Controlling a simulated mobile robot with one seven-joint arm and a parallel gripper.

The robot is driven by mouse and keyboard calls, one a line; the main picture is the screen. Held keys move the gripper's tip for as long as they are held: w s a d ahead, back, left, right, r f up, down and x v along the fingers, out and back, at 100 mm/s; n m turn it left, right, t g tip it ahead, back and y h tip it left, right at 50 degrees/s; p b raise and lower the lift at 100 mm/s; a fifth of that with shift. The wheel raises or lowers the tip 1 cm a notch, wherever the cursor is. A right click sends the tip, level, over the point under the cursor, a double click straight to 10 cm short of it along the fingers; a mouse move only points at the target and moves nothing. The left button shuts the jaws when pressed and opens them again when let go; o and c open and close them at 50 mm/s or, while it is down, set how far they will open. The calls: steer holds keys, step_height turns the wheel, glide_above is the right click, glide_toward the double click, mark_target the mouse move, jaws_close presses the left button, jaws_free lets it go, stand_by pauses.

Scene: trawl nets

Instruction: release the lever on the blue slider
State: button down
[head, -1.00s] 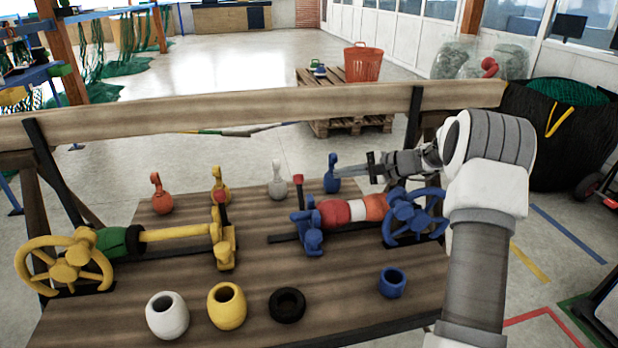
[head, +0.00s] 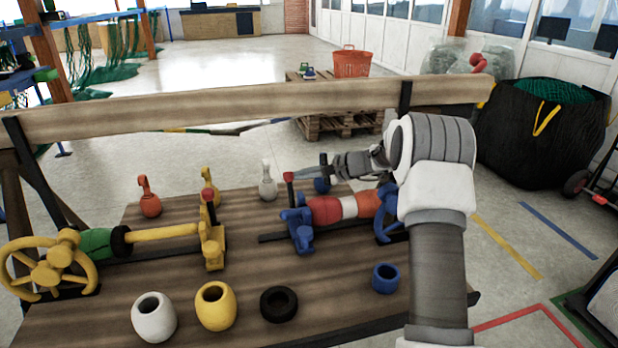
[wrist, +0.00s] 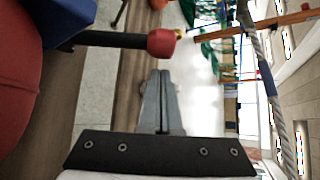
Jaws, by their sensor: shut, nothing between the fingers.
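The blue slider (head: 302,232) sits on the wooden board at the left end of the red-and-white roll. Its lever (head: 290,195) stands upright with a red knob (head: 288,178). In the wrist view the slider's blue corner (wrist: 62,18) is at the upper left. The black lever (wrist: 112,39) and red knob (wrist: 162,43) reach in from it. My gripper (head: 300,172) is shut and empty, its tips beside the knob in the head view. In the wrist view the shut fingertips (wrist: 161,72) lie just below the knob, with a small gap.
A blue handwheel (head: 385,215) is partly hidden by my arm. A white bottle-shaped piece (head: 267,180) and a blue one (head: 322,183) stand behind the slider. A yellow slider (head: 212,245) with its own red-knobbed lever is at left. A wooden rail (head: 240,103) runs behind.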

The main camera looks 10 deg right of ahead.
steer(key=shift+s+a+r, duration=0.35)
steer(key=shift+s, duration=0.2)
